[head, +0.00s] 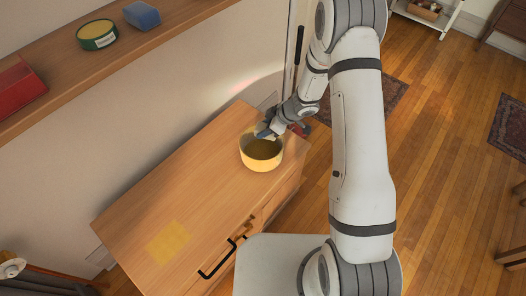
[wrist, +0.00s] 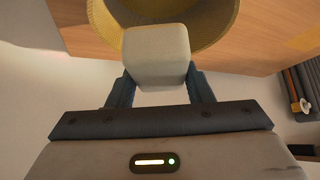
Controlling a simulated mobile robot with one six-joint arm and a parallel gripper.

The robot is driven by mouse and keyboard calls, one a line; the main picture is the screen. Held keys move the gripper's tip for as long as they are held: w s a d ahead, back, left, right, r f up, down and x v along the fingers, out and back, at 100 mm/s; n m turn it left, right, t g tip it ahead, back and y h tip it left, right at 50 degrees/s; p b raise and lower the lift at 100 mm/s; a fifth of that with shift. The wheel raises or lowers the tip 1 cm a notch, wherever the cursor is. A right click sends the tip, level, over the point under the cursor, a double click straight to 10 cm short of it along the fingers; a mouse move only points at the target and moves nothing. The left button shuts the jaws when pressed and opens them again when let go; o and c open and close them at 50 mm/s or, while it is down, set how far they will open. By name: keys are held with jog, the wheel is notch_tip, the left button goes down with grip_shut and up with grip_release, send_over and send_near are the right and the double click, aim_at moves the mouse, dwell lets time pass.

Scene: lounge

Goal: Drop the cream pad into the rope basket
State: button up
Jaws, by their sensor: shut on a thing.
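The rope basket (head: 262,163) is a round yellow-tan bowl shape on the wooden cabinet top, near its far right end. It also shows at the top of the wrist view (wrist: 222,40). My gripper (head: 266,133) is at the back rim of the basket in the head view. In the wrist view my gripper (wrist: 160,88) is shut on the cream pad (wrist: 156,56), a pale block between the two dark fingers. The pad overlaps the basket's opening in that view. How high it is above the rim I cannot tell.
The cabinet top (head: 140,210) is otherwise clear except for a flat yellow square (head: 169,243). A shelf (head: 60,85) on the wall holds a green-and-yellow tin (head: 97,35), a blue block (head: 142,15) and a red box (head: 18,88). Black handles (head: 217,262) stick out from the cabinet front.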

jog(key=o, duration=1.2)
jog(key=shift+r, duration=0.15)
jog(key=p+v, duration=0.2)
jog(key=v, duration=0.5)
jog(key=shift+d+r, duration=0.2)
jog(key=shift+r, duration=0.1)
